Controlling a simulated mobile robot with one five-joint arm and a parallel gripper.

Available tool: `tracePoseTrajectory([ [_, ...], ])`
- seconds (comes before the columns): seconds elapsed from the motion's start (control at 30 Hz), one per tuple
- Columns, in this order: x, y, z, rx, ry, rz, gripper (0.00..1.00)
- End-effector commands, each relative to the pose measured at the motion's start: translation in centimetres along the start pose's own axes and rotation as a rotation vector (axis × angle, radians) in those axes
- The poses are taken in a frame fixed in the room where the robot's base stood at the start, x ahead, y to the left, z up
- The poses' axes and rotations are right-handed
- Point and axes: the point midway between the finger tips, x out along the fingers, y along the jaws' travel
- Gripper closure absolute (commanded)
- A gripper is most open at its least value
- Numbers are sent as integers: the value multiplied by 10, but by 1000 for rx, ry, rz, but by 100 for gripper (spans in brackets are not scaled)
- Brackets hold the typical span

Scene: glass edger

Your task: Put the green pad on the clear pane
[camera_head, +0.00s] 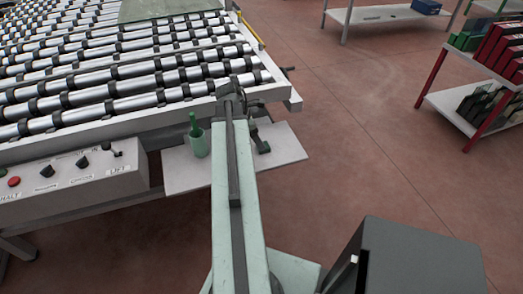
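A flat grey-green sheet (165,9) lies on the rollers at the top edge of the view, partly cut off. It may be the clear pane, but I cannot tell for sure. I cannot make out a separate green pad. My arm reaches up from the bottom middle, and its far end (231,98) is at the roller table's front right corner. The dark parts around my gripper (258,132) are small and overlap the table and shelf. I cannot see whether its fingers are open or whether they hold anything.
The roller table (130,78) fills the upper left. A control panel (70,178) with knobs and a red button is at its front. A pale shelf (180,182) holds a green cup (199,146) with a green-handled tool. Racks (470,118) stand right; floor between is clear.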

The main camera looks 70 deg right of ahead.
Motion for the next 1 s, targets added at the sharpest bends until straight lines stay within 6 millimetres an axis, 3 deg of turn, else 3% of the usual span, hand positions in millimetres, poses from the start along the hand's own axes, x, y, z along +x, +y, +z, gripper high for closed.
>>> tracePoseTrajectory([
  [0.23,46,0,-3,-1,0,0,29],
  [0.5,47,0,0,-3,0,1,29],
  [0.57,47,0,0,-3,0,1,43],
  [0.73,46,0,0,-3,0,1,90],
  [0.8,46,0,0,-3,0,2,99],
  [1.0,45,0,0,-3,0,2,99],
])
